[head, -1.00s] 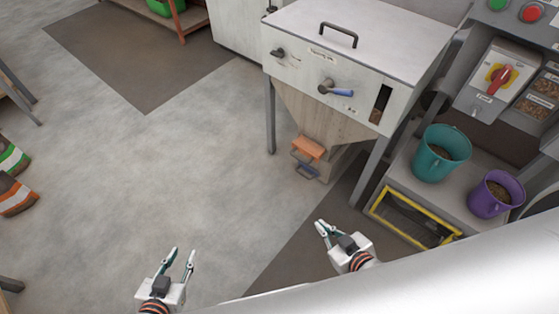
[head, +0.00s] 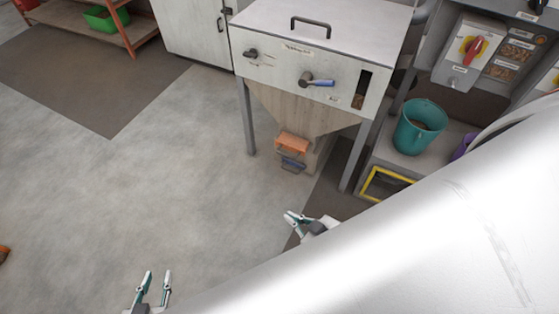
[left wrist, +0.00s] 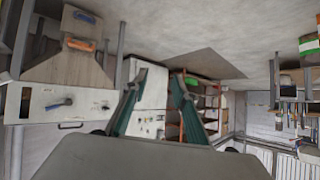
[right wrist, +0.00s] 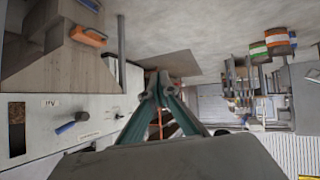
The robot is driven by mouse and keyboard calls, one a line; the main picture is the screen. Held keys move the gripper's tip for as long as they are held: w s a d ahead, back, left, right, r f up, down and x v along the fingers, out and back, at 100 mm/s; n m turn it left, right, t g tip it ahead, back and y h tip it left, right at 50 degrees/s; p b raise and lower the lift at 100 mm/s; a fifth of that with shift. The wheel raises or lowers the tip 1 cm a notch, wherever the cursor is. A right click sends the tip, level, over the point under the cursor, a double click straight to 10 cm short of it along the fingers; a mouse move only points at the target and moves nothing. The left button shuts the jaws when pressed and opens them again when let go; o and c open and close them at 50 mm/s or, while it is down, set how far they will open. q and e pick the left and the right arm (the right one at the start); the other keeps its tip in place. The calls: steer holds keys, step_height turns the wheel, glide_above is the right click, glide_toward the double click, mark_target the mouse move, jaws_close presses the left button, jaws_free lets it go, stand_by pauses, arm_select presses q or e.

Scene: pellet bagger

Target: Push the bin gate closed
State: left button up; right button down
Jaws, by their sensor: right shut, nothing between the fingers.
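The bin (head: 285,72) is a pale steel hopper on legs, tapering to a chute at its foot. An orange handle (head: 292,142) and a blue handle (head: 292,162) sit at the chute's outlet; I cannot tell how far the gate is open. Both handles show upside down in the left wrist view, the orange one (left wrist: 79,44) and the blue one (left wrist: 84,16). My right gripper (head: 291,217) is shut and empty, in front of the outlet and apart from it. My left gripper (head: 157,276) is open and empty, further left over bare floor.
A teal bucket (head: 420,127) stands on the bench right of the bin, above a yellow frame (head: 384,184). A slim leg (head: 247,117) stands left of the chute. The floor (head: 130,200) left of the bin is clear. My white arm link covers the lower right of the head view.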

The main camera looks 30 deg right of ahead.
arm_select(q)
steer(key=o, duration=0.4)
steer(key=shift+c, duration=0.2)
arm_select(e)
steer(key=w+f+n+g+h+b, duration=0.35)
steer(key=w+f+n+b, duration=0.6)
steer(key=w+f, duration=0.85)
arm_select(q)
step_height(320, 180, down, 8)
steer(key=d+b, duration=0.1)
steer(key=b, duration=0.6)
steer(key=shift+w+f+m, duration=0.15)
steer(key=shift+w+m, duration=0.15)
steer(key=shift+w, duration=0.15)
arm_select(e)
steer(key=w+d+f+n+h, duration=0.3)
steer(key=w+n, duration=0.2)
steer(key=w, duration=0.1)
steer(key=w+d+f+n+g+h, duration=0.1)
steer(key=w+d+f+n+h, duration=0.1)
steer(key=w+d+n+h, duration=0.2)
steer(key=w+n, duration=0.2)
steer(key=w, duration=0.1)
steer(key=shift+w+f, duration=0.25)
steer(key=shift+f, duration=0.15)
arm_select(q)
steer(key=shift+d, duration=0.1)
arm_select(e)
steer(key=shift+f+n+g, duration=0.1)
steer(key=shift+n+g, duration=0.15)
